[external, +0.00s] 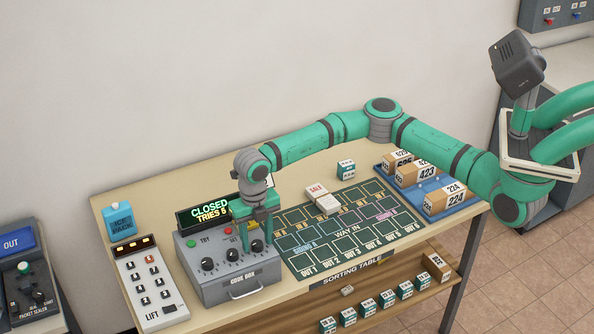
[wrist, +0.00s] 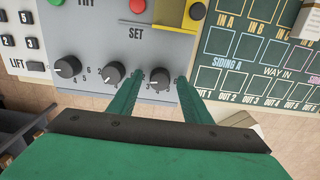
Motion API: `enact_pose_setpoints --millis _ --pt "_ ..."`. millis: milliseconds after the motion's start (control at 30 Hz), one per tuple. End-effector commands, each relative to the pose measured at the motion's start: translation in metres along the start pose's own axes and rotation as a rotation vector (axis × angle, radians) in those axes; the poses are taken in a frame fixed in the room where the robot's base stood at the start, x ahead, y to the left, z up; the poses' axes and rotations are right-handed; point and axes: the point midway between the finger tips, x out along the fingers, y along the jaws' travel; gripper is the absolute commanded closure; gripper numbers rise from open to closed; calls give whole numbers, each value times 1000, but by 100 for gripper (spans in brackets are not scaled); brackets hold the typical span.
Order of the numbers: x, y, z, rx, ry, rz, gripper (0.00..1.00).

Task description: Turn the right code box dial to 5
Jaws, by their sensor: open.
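The grey code box (external: 235,275) sits on the table with three black dials in a row. The right dial (external: 257,246) is under my gripper (external: 258,226). In the wrist view the right dial (wrist: 160,78) lies between the tips of my open gripper (wrist: 159,79), one green finger on each side. I cannot tell whether the fingers touch it. Small digits ring the dial, but its setting is too small to read. The middle dial (wrist: 113,73) and left dial (wrist: 68,67) stand to the left.
A display (external: 209,211) behind the box reads CLOSED and TRIES, its end partly hidden. A lift keypad (external: 150,283) stands left, a sorting board (external: 350,232) right. A blue tray (external: 415,208) holds boxes.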

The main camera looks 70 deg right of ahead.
Motion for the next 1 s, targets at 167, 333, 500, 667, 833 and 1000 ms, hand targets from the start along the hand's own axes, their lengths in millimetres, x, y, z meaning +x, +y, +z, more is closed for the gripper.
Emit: enact_pose_setpoints --millis 167,333,500,667,833,1000 --pt "3 0 0 0 0 0 55" --pt "3 0 0 0 1 0 63" --pt "2 0 0 0 1 0 97" --pt "2 0 0 -4 1 -1 97" --pt "2 0 0 -39 0 -1 96" --pt "2 0 -1 -126 1 -2 96"
